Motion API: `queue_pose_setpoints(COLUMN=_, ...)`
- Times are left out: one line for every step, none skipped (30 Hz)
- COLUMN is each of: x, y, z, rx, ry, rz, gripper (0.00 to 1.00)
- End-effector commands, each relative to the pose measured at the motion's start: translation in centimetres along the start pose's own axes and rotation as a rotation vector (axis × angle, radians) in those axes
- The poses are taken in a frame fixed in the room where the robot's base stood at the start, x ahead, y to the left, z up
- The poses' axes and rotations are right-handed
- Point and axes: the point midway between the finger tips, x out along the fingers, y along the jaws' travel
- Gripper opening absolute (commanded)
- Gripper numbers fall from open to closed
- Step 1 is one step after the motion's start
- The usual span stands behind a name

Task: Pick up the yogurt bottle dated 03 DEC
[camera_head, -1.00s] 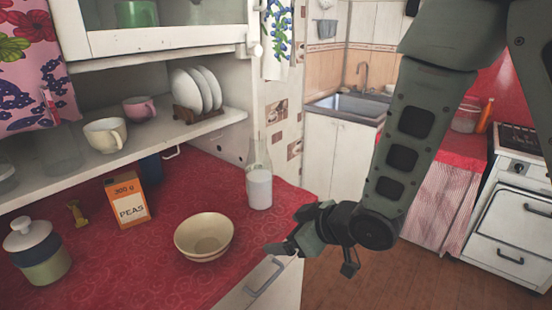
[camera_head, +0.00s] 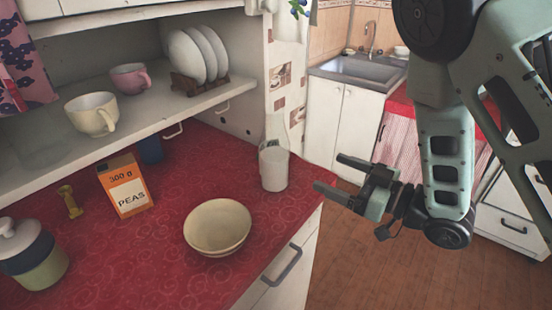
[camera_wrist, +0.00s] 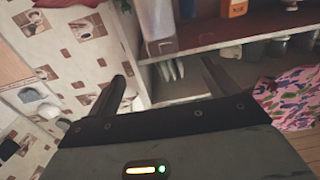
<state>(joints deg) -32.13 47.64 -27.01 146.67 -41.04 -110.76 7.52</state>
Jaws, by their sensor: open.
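A clear bottle with white contents (camera_head: 274,168) stands upright on the red counter, near its right end. It also shows in the wrist view, where the scene looks upside down, as a pale upright shape (camera_wrist: 157,25) at the top. No date can be read on it. My gripper (camera_head: 338,176) is open and empty. Its two fingers point left toward the bottle, in the air just past the counter's right edge, apart from the bottle. In the wrist view both fingers show, with the bottle beyond them.
A cream bowl (camera_head: 217,228) stands left of the bottle, near the counter's front edge. An orange PEAS box (camera_head: 127,187), a dark blue cup (camera_head: 150,150), a yellow object (camera_head: 70,202) and a lidded jar (camera_head: 32,255) stand farther left. A shelf with cups and plates (camera_head: 200,55) overhangs the back.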

Motion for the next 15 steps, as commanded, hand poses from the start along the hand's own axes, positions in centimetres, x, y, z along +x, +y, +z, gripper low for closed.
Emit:
queue_pose_setpoints(x=0.5, y=-0.1, z=0.6, rx=-0.003, ry=0.006, rz=-0.002, gripper=0.86)
queue_pose_setpoints(x=0.7, y=-0.1, z=0.5, rx=-0.001, ry=0.008, rz=-0.001, gripper=0.86)
queue_pose_setpoints(x=0.9, y=-0.2, z=0.5, rx=0.001, ry=0.01, rz=0.0, gripper=0.86)
queue_pose_setpoints(x=1.8, y=-0.2, z=0.4, rx=-0.002, ry=0.012, rz=-0.002, gripper=0.86)
queue_pose_setpoints(x=2.5, y=-0.2, z=0.3, rx=-0.001, ry=0.012, rz=-0.003, gripper=0.86)
queue_pose_setpoints(x=3.3, y=-0.2, z=0.3, rx=-0.001, ry=0.012, rz=-0.002, gripper=0.86)
queue_pose_setpoints(x=3.9, y=-0.1, z=-0.1, rx=0.001, ry=0.01, rz=-0.001, gripper=0.86)
queue_pose_setpoints(x=4.5, y=-0.1, z=-0.4, rx=0.001, ry=0.006, rz=-0.001, gripper=0.86)
queue_pose_setpoints(x=5.4, y=-0.1, z=-0.5, rx=0.002, ry=0.005, rz=-0.001, gripper=0.86)
queue_pose_setpoints(x=6.0, y=-0.1, z=-0.5, rx=0.003, ry=0.006, rz=0.0, gripper=0.86)
queue_pose_setpoints(x=6.6, y=-0.1, z=-0.5, rx=0.002, ry=0.005, rz=-0.001, gripper=0.86)
queue_pose_setpoints(x=7.4, y=-0.1, z=-0.5, rx=0.002, ry=0.005, rz=0.0, gripper=0.86)
queue_pose_setpoints(x=7.9, y=-0.1, z=-0.5, rx=0.003, ry=0.005, rz=0.0, gripper=0.86)
queue_pose_setpoints(x=8.4, y=-0.1, z=-0.5, rx=0.003, ry=0.006, rz=0.001, gripper=0.86)
queue_pose_setpoints(x=9.0, y=-0.1, z=-0.4, rx=0.002, ry=0.004, rz=0.002, gripper=0.86)
